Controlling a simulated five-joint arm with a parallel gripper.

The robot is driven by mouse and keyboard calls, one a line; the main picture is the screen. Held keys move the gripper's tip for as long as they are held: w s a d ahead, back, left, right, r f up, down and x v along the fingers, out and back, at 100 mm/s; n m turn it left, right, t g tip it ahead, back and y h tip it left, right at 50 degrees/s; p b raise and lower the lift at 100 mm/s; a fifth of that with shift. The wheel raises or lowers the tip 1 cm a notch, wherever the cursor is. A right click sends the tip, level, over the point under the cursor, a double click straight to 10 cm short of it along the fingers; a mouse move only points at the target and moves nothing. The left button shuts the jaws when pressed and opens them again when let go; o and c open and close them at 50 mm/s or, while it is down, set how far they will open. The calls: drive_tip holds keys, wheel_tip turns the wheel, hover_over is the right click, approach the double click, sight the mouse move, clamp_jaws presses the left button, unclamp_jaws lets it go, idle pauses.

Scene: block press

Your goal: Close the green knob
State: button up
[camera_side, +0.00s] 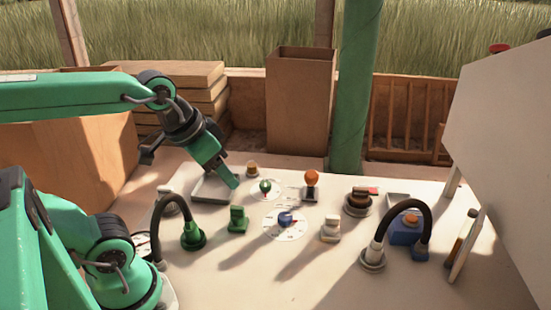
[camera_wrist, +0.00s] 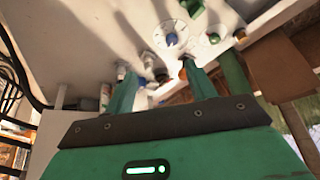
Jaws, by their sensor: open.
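The green knob (camera_side: 265,186) sits upright on a small white dial toward the back of the white table in the side view. In the wrist view a small green knob on a white disc (camera_wrist: 214,38) shows at upper right, small and blurred. My gripper (camera_side: 232,183) is above the table, left of the green knob and apart from it, over a shallow grey tray (camera_side: 208,198). In the wrist view my gripper (camera_wrist: 160,69) has its two green fingers spread with nothing held between them. The knob's exact turn is too small to read.
A blue knob (camera_side: 285,219) sits on a larger dial in front. A green block-shaped part (camera_side: 237,219), an orange-topped part (camera_side: 311,180), a white part (camera_side: 330,230), a brown-topped knob (camera_side: 359,198) and a green-based hose (camera_side: 193,236) stand around. The table's front is mostly clear.

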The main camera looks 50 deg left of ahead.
drive_tip(key=w+a+g, duration=0.2)
drive_tip(key=w+a, duration=0.1)
drive_tip(key=w, duration=0.5)
drive_tip(key=m+g, duration=0.3)
hover_over(265, 183)
wheel_tip(265, 183, down, 16)
drive_tip(key=shift+d+r, duration=0.1)
drive_tip(key=shift+f, duration=3.95)
drive_tip(key=shift+n, duration=0.3)
drive_tip(key=c, duration=1)
